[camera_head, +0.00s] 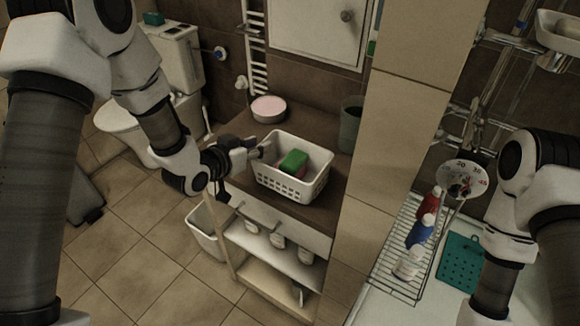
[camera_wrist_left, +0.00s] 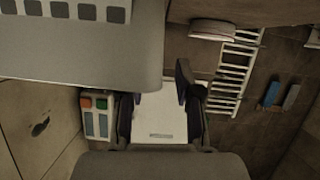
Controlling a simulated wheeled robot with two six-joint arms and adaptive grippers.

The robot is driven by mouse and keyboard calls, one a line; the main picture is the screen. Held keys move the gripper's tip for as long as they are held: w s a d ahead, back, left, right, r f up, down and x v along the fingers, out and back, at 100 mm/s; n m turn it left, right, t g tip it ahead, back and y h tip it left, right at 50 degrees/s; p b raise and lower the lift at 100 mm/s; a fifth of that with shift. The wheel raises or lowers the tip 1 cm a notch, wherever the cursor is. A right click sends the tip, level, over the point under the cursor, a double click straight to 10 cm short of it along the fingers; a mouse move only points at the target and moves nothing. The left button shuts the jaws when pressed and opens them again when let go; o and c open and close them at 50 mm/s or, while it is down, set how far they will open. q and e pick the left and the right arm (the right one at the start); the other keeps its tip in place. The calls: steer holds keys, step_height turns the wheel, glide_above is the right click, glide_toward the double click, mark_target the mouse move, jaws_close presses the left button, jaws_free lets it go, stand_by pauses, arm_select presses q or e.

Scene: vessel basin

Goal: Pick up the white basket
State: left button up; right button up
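The white basket (camera_head: 290,182) stands upright on the brown top of a small cabinet, with slots in its side wall. A green block (camera_head: 293,161) and something red lie in it. My left gripper (camera_head: 258,151) is at the basket's left rim in the head view. In the left wrist view, the basket's slotted wall (camera_wrist_left: 70,55) fills the upper left. The fingers of my left gripper (camera_wrist_left: 158,95) are spread there, close to the basket's edge. Whether they touch the rim I cannot tell. My right arm shows at the right, but its gripper is outside the view.
A round pink-topped dish (camera_head: 268,109) stands behind the basket, and a dark cup (camera_head: 350,125) stands behind it on the right. A tiled pillar (camera_head: 385,150) closes the right side. A wire rack (camera_head: 400,245) with bottles is beyond it.

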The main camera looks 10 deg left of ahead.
mark_target(264, 140)
arm_select(q)
steer(key=x, duration=0.3)
steer(key=shift+s, duration=0.15)
jaws_close()
